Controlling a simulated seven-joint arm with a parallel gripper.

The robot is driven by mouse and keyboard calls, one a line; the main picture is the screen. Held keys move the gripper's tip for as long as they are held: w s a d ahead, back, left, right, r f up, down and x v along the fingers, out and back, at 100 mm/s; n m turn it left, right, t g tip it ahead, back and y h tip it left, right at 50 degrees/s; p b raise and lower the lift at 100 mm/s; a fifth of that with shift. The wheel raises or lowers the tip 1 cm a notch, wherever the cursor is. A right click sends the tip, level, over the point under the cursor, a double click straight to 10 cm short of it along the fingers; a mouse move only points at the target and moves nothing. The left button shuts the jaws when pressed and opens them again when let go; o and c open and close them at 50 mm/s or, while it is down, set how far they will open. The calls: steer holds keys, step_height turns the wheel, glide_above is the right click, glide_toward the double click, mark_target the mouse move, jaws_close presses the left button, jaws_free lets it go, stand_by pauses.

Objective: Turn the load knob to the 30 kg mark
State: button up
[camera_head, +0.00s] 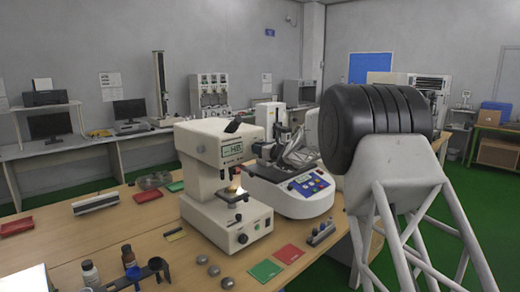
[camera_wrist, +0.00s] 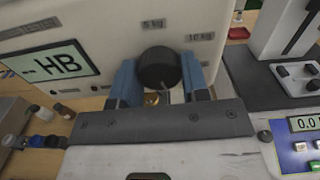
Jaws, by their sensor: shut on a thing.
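The round black load knob (camera_wrist: 157,66) sits on the cream front panel of the hardness tester in the wrist view. My gripper (camera_wrist: 159,78) has its two blue fingers on either side of the knob and is shut on it. Above the knob, the panel carries a 5 kg mark (camera_wrist: 152,22) and a 10 kg mark (camera_wrist: 199,37). I cannot make out a 30 kg mark or where the knob points. The tester (camera_head: 207,152) also shows in the head view, where I cannot make out the knob or my fingers.
The tester's display (camera_wrist: 52,63) reads HB. A second instrument (camera_head: 300,188) with a blue keypad stands close on the right. Red (camera_head: 289,254) and green (camera_head: 265,270) pads lie in front. Bottles (camera_head: 129,256) and metal balls (camera_head: 202,260) are at the front of the table (camera_head: 160,225).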

steer(key=shift+m, duration=1.3)
steer(key=o, duration=0.9)
steer(key=shift+s+d, duration=0.1)
steer(key=shift+s, duration=0.05)
steer(key=shift+v, duration=3.8)
